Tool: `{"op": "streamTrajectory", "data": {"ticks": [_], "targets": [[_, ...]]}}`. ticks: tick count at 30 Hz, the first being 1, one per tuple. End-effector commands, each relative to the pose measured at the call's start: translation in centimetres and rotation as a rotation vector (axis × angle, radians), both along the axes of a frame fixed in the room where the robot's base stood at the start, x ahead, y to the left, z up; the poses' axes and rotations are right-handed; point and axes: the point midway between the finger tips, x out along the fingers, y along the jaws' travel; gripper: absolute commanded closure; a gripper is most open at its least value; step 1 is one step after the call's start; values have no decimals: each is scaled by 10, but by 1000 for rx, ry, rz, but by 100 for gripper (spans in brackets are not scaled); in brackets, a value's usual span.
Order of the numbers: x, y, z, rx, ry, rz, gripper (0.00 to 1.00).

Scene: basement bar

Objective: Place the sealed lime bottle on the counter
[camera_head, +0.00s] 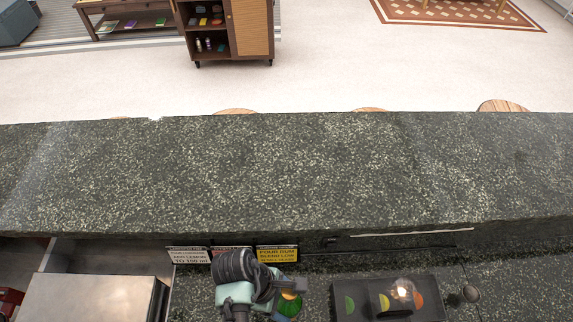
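The counter (250,160) is a long dark speckled stone slab across the middle of the view, with nothing standing on its raised top. My arm's teal and black end shows at the bottom, in front of the counter's near edge. My gripper (284,293) is mostly hidden by the arm, so I cannot tell whether its fingers are open or shut. A small round green, blue and orange item (288,304) shows partly beside it; I cannot tell whether this is the lime bottle or whether it is held. No lime bottle is clearly recognisable.
A dark tray (343,308) with green and orange contents and a shiny clear object sits on the lower work surface. Small signs (277,254) stand along the counter's near edge. A metal unit (90,297) is at lower left. Stool tops (502,106) show beyond the counter.

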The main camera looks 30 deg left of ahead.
Motion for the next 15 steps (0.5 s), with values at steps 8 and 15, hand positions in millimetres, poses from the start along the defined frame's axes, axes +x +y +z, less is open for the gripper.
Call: {"op": "streamTrajectory", "data": {"ticks": [8, 15], "targets": [[1, 0, 0, 1, -2, 0, 100], [0, 0, -3, 0, -1, 0, 0]]}}
